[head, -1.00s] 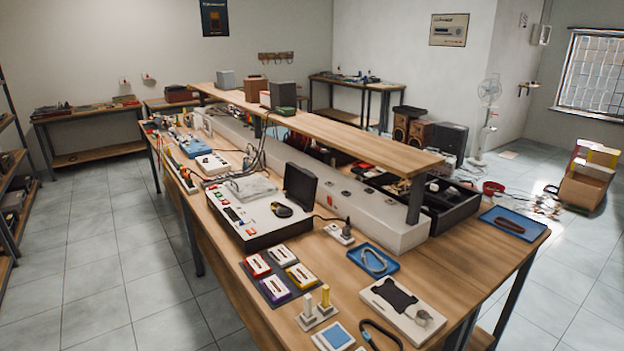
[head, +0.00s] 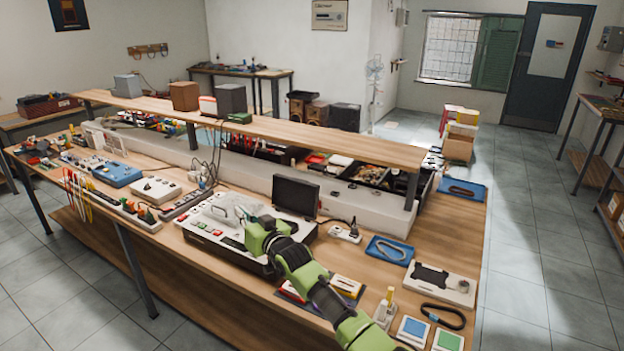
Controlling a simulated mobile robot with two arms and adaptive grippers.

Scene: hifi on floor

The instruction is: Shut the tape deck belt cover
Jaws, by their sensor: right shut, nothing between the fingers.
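The tape deck (head: 201,231) is a low box with a white top and black sides on the wooden bench. Its belt cover (head: 296,196) looks like the dark panel standing upright at the deck's back right edge, so it is open. My right gripper (head: 257,236) is over the right part of the deck, in front of and to the left of the cover. It is shut and empty. It appears apart from the cover. The gripper and my green forearm hide the deck's right part. My left gripper is not in view.
A clear crumpled bag or sheet (head: 222,211) lies on the deck. A raised shelf (head: 330,138) runs behind it. A power strip (head: 346,233), a blue tray (head: 389,251) and cassettes (head: 347,286) are to the right and front. Bare bench shows at the far right.

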